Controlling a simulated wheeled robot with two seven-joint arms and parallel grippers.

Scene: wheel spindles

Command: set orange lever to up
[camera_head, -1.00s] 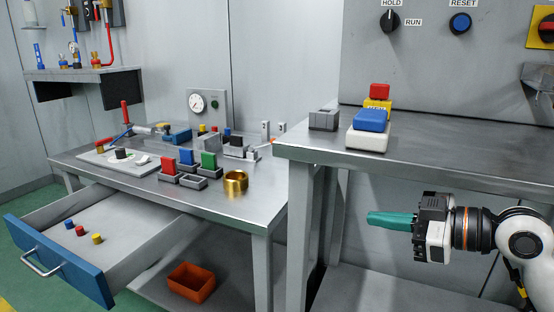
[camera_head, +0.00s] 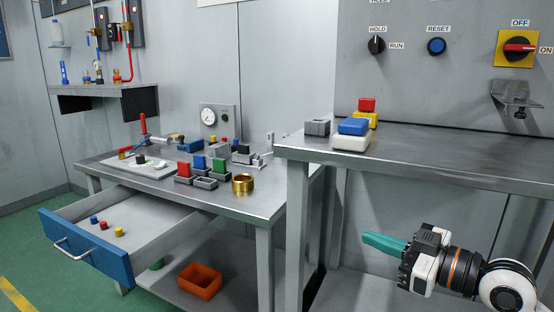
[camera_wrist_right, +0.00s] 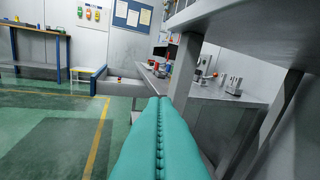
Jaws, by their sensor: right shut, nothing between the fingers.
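A small upright grey bracket with pale tabs (camera_head: 269,141) stands at the back right of the left workbench, too small to read in detail. My right gripper (camera_head: 368,240) has teal fingers, shut and empty. It is low at the right, in front of and below the right bench top, pointing left. In the right wrist view its closed fingers (camera_wrist_right: 160,110) fill the lower middle, with the benches beyond. My left gripper is not in view.
The right bench (camera_head: 440,160) has an edge above my right gripper and holds blue, white, yellow and red blocks. A red rotary switch (camera_head: 520,48) is on the wall. The left bench (camera_head: 215,200) is crowded; its blue-fronted drawer (camera_head: 95,250) stands open.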

